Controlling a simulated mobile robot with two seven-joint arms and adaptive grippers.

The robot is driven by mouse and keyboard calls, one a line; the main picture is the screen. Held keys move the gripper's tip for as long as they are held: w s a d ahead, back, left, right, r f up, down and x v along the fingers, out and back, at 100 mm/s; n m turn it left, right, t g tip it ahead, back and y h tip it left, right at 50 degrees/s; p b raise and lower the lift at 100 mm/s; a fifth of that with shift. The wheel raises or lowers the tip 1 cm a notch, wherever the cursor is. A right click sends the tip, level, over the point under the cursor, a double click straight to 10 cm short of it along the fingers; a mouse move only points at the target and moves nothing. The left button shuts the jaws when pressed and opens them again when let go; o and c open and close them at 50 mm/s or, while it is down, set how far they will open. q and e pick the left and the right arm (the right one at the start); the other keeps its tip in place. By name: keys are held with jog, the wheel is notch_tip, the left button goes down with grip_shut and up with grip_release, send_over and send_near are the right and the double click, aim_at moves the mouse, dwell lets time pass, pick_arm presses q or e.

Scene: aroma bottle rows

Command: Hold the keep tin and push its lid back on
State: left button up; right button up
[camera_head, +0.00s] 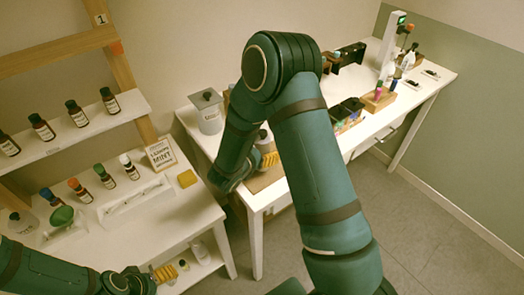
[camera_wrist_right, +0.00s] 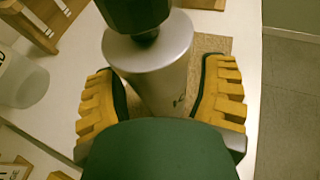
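A silver tin (camera_wrist_right: 158,75) with a dark top piece (camera_wrist_right: 135,15) stands on a tan mat (camera_wrist_right: 213,45). I cannot tell whether the dark piece is its lid. The tin shows partly in the head view (camera_head: 264,138), behind my right arm. My right gripper (camera_wrist_right: 163,100) is open, its yellow fingers on either side of the tin with a visible gap at the right. It also shows in the head view (camera_head: 268,158), partly hidden. My left gripper (camera_head: 165,273) is low at the bottom left, far from the tin; its opening is unclear.
A grey lidded canister (camera_head: 208,118) stands at the back left of the white table (camera_head: 410,95). Wooden holders with small bottles (camera_head: 378,97) stand farther right. A shelf of dark bottles (camera_head: 75,115) and a lower bench with a yellow block (camera_head: 187,179) are at left.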

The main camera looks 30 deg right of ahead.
jog(key=shift+r, duration=0.15)
jog(key=shift+a+r, duration=0.15)
jog(key=shift+a, duration=0.15)
jog(key=v, duration=1.1)
jog(key=shift+s, duration=0.3)
jog(key=shift+a, duration=0.15)
